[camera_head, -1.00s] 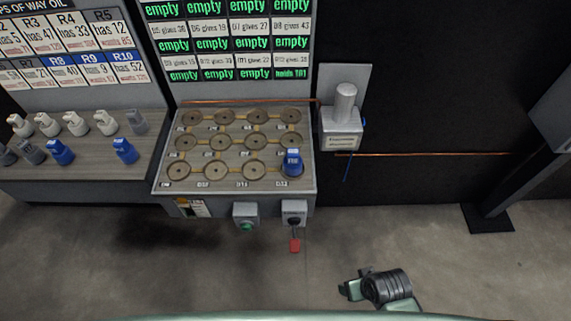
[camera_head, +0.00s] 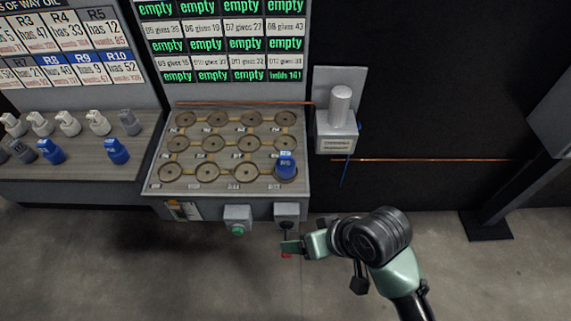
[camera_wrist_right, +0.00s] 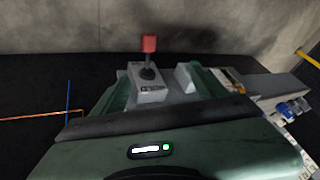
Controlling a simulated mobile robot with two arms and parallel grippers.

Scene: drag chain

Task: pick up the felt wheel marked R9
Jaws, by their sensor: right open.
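The blue felt wheel (camera_head: 286,165) sits in the front right round seat of the wooden-topped stand; its small label looks like R9. A blue piece, probably the same wheel (camera_wrist_right: 289,108), shows at the right edge of the right wrist view. My right gripper (camera_head: 288,248) is open in front of the stand, below the wheel and apart from it, close to the red-handled lever. In the right wrist view, its green fingers (camera_wrist_right: 165,92) stand to either side of the lever's grey box. My left gripper is in no view.
The red lever handle (camera_wrist_right: 149,43) rises from its grey box. A green button box (camera_head: 238,218) is beside it. A grey post unit (camera_head: 338,120) stands right of the stand (camera_head: 152,186). Blue bottles (camera_head: 117,151) and white ones line the left shelf. Open floor lies in front.

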